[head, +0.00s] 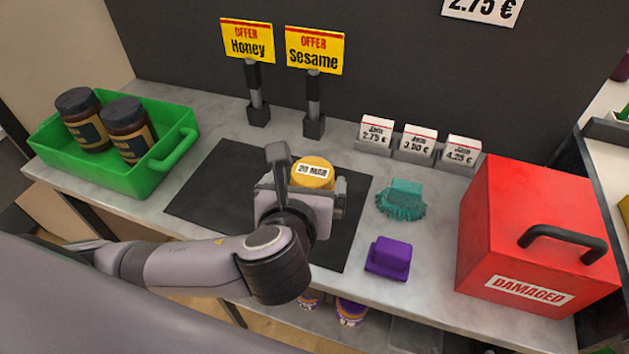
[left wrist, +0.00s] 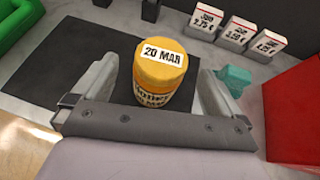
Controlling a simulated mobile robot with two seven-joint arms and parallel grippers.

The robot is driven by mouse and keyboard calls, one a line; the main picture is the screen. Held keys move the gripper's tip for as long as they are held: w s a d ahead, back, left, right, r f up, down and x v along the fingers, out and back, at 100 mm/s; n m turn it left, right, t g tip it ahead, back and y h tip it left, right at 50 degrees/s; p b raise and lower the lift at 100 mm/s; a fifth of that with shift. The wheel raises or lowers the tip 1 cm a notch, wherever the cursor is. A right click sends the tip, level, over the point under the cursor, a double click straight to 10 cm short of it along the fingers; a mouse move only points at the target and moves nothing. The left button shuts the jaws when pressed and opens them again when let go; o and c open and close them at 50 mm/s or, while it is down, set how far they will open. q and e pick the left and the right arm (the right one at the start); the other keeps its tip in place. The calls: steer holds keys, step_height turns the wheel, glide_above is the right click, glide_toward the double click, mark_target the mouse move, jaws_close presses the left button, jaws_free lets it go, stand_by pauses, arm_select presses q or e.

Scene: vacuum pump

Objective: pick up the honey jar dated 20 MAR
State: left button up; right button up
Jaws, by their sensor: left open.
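The honey jar (head: 313,172) has a yellow lid with a white label reading 20 MAR. It stands upright on the dark mat (head: 222,190). My left gripper (head: 309,188) is at the jar and hides its lower part in the head view. In the left wrist view the honey jar (left wrist: 159,77) is between the two open fingers of my left gripper (left wrist: 158,92), with a gap on each side. My right gripper is not in view.
A green basket (head: 160,178) with two dark-lidded jars stands left. Offer signs (head: 246,38) and price blocks (head: 417,143) stand behind. A teal brush (head: 404,197), a purple block (head: 388,257) and a red DAMAGED box (head: 490,225) are to the right.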

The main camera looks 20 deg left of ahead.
mark_target(312, 171)
arm_select(q)
steer(key=shift+x, duration=3.05)
steer(key=shift+d, duration=0.15)
steer(key=c, duration=1.7)
steer(key=shift+r, duration=0.15)
